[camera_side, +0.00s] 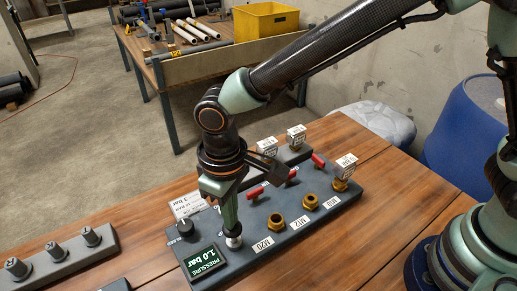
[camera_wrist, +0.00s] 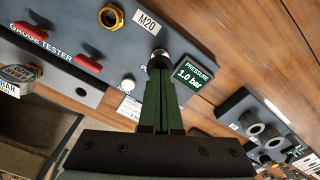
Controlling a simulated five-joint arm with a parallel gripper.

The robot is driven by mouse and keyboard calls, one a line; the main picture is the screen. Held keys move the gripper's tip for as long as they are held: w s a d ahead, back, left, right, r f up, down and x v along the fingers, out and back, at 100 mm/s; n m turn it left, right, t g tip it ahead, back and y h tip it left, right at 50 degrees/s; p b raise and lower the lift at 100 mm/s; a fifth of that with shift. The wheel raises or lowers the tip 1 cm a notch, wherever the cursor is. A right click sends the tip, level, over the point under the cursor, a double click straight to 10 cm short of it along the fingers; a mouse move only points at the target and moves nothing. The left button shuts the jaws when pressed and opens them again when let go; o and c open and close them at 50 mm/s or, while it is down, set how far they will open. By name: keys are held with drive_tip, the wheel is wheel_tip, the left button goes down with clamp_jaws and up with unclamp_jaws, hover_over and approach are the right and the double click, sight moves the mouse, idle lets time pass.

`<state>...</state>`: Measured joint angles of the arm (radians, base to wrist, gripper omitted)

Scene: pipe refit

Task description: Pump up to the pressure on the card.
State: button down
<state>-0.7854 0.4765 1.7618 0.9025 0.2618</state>
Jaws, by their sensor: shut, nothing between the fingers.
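The grey gauge tester panel (camera_side: 291,243) lies on the wooden bench. Its pressure display (camera_side: 203,261) reads 1.0 bar, and the display also reads 1.0 bar in the wrist view (camera_wrist: 192,76). A white card (camera_side: 186,205) at the panel's back left reads 3 bar; its smaller print is too small to read.
A black knob (camera_side: 185,228) sits left of my gripper. Brass ports, including M20 (camera_side: 276,221), red levers (camera_side: 253,193) and white-tagged gauges (camera_side: 345,167) stand to the right. A grey rack with several dark round parts (camera_side: 55,250) lies left. Bare wood lies in front of the panel.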

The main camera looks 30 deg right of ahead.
drive_tip(key=shift+f, duration=1.35)
drive_tip(key=shift+r, duration=1.7)
drive_tip(key=shift+f, duration=0.1)
drive_tip(key=shift+f, duration=1.55)
drive_tip(key=shift+r, duration=1.65)
drive_tip(key=shift+f, duration=0.15)
